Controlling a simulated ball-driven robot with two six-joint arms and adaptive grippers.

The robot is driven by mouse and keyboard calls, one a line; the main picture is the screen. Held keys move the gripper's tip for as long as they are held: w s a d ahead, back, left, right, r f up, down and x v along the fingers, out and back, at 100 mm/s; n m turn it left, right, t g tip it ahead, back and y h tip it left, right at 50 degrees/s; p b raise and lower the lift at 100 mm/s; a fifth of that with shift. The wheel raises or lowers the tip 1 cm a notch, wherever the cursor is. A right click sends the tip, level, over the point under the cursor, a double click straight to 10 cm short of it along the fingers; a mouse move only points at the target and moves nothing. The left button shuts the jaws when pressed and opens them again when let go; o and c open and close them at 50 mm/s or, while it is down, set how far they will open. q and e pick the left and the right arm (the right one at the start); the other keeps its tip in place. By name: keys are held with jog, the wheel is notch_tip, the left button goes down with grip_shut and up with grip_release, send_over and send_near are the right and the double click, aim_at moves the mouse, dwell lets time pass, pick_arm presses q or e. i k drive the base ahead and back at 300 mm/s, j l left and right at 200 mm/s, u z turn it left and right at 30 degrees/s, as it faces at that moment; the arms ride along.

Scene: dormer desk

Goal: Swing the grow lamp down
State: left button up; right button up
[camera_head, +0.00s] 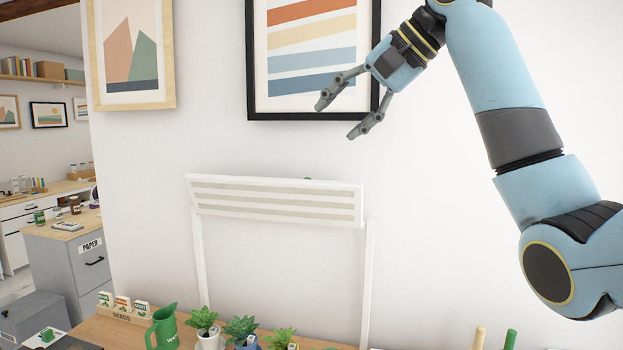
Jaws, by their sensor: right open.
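The grow lamp (275,199) is a white panel with pale strips on its underside, held on two thin white uprights against the wall. It is tilted up, so its striped face shows toward me. My right gripper (337,118) is open and empty. It is above the lamp, in front of the black-framed picture, with its fingers pointing down and left. In the picture it is apart from the lamp. A small green bit shows at the lamp's top edge. My left gripper is not in view.
Below the lamp, a wooden desk (118,333) holds a green watering can (164,327), several potted plants (241,329) and seed packets (123,304). A black-framed picture (312,58) hangs behind my right gripper. The wall between gripper and lamp is clear.

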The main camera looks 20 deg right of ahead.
aim_at(306, 201)
jog(key=i+l, duration=0.25)
jog(key=i, duration=0.15)
jog(key=i+l, duration=0.25)
jog(key=i, duration=0.15)
